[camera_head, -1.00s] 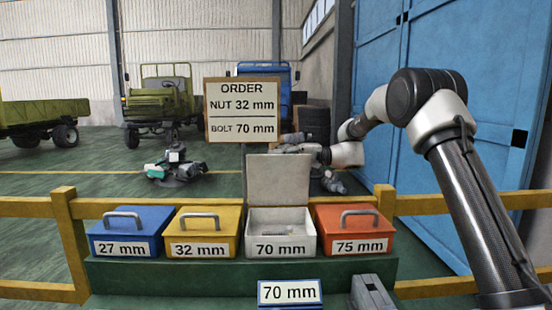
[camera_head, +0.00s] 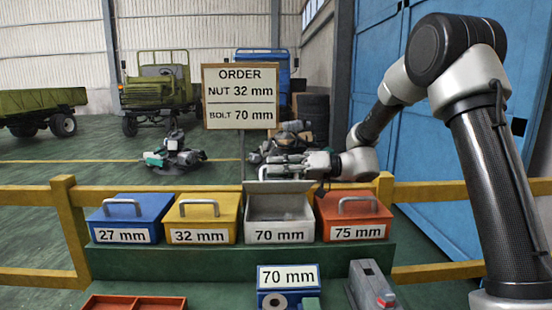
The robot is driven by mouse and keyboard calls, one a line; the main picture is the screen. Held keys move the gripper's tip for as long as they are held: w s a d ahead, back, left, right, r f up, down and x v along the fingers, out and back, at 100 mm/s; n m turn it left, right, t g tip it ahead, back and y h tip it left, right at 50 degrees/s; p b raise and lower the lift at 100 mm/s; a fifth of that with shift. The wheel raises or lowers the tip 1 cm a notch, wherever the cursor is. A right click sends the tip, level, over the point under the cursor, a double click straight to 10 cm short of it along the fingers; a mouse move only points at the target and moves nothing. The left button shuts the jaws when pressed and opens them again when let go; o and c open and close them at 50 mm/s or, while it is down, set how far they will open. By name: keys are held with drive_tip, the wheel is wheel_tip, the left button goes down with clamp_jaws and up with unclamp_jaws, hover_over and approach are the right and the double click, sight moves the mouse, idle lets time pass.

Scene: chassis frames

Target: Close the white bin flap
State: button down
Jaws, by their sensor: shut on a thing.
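The white bin (camera_head: 280,237), labelled 70 mm, stands on a green ledge between a yellow bin and a red bin. Its white flap (camera_head: 279,187) is raised at the rear and appears tilted forward over the partly visible inside, not flat on the bin. My gripper (camera_head: 275,166) is behind and just above the flap's upper edge, reaching in from the right.
Shut blue (camera_head: 130,222), yellow (camera_head: 203,222) and red (camera_head: 353,218) bins with grey handles flank the white one. A yellow rail (camera_head: 420,206) runs behind. A blue 70 mm box (camera_head: 288,283), a grey device (camera_head: 372,285) and a red tray (camera_head: 135,303) lie in front.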

drive_tip(key=shift+s+f+n, duration=1)
drive_tip(key=shift+f, duration=0.05)
